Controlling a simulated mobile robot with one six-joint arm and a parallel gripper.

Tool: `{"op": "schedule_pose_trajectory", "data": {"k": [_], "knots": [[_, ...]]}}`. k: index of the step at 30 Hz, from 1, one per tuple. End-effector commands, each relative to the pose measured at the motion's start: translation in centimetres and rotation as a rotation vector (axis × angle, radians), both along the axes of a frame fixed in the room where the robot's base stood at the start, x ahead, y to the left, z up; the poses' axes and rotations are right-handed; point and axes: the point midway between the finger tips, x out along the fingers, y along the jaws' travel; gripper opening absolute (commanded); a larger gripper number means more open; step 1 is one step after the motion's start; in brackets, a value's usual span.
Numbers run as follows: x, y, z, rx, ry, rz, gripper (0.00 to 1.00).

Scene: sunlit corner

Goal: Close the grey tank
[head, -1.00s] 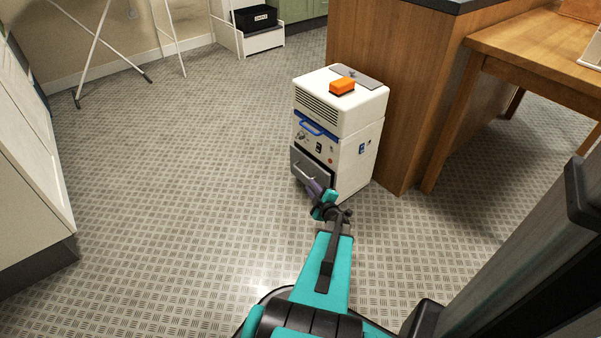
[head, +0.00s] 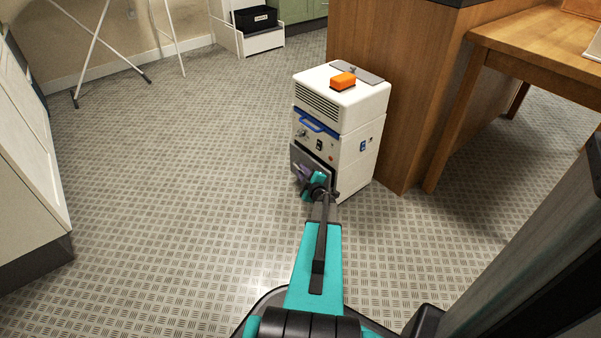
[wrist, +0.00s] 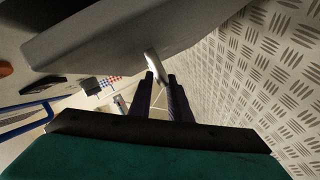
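The grey tank (head: 297,155) is the dark grey drawer low in the front of a white machine (head: 362,151). In the wrist view its grey front panel (wrist: 110,35) fills the upper left. The panel seems to stand out from the white front, but I cannot tell how far. Its pale bar handle (wrist: 152,62) lies just at my fingertips. My gripper (wrist: 161,77) has its two dark fingers apart with a gap between them. I cannot tell whether they touch the handle. In the head view my gripper (head: 301,176) is in front of the tank and hides part of it.
An orange block (head: 343,81) sits on top of the machine, near a grey plate. A blue handle (head: 318,125) and controls are above the tank. A wooden counter (head: 395,100) stands close behind and right. The patterned floor (head: 170,190) is clear to the left.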

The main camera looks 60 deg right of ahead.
Motion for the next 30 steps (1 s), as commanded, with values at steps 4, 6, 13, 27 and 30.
{"op": "schedule_pose_trajectory", "data": {"k": [4, 6, 13, 27, 30], "knots": [[1.0, -0.8, -0.5, -0.001, 0.001, -0.001, 0.17], [1.3, -1.0, -0.5, -0.001, 0.001, -0.001, 0.17], [1.6, -1.2, -0.4, -0.001, 0.001, -0.001, 0.17], [1.5, -1.2, -0.4, 0.0, 0.001, -0.001, 0.0], [1.5, -1.3, -0.4, 0.0, 0.001, -0.001, 0.0]]}}
